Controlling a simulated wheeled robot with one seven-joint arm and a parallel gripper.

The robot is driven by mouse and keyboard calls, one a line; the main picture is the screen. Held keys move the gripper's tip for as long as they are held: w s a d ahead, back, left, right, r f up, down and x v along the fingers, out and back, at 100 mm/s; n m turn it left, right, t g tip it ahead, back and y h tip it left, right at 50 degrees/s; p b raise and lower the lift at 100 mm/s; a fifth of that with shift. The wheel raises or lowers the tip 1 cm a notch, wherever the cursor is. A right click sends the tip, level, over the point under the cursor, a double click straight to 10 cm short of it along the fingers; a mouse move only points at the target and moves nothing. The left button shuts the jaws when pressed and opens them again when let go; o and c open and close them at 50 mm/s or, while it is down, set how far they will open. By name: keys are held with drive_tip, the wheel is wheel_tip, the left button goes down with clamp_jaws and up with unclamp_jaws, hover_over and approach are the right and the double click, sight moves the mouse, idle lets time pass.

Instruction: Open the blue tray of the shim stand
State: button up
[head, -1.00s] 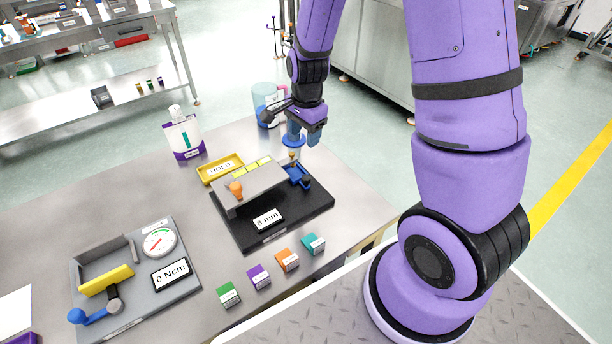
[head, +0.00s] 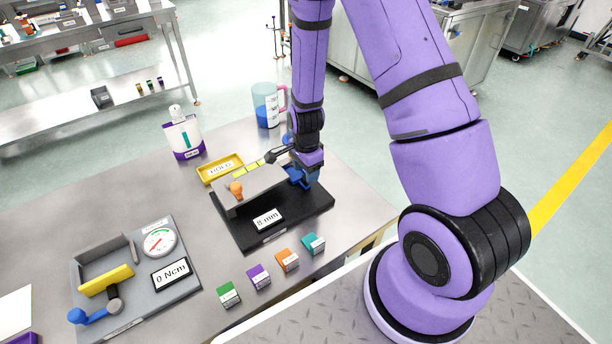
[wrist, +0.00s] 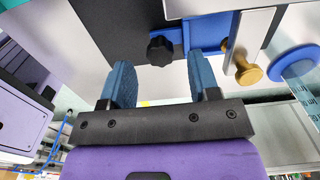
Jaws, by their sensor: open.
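The shim stand (head: 240,224) is a black base with a grey raised block, an orange knob and an "8 mm" label. Its blue tray (head: 293,173) is at the block's right end, partly hidden by my gripper (head: 309,178). In the wrist view the blue tray (wrist: 208,32) lies beyond the fingertips, with a black knob (wrist: 160,50) in front of it. My gripper (wrist: 161,76) is open, its two blue fingers either side of the knob's line with nothing visible between them. I cannot tell whether the fingers touch the knob. A brass knob (wrist: 249,73) is right of the fingers.
A yellow "HOLD" tray (head: 220,169) lies behind the stand. A measuring jug (head: 267,105) and a pump bottle (head: 183,137) stand further back. Several small coloured boxes (head: 287,260) line the front. A torque gauge fixture (head: 135,270) is at left.

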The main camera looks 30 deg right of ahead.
drive_tip(key=shift+f, duration=1.25)
clamp_jaws()
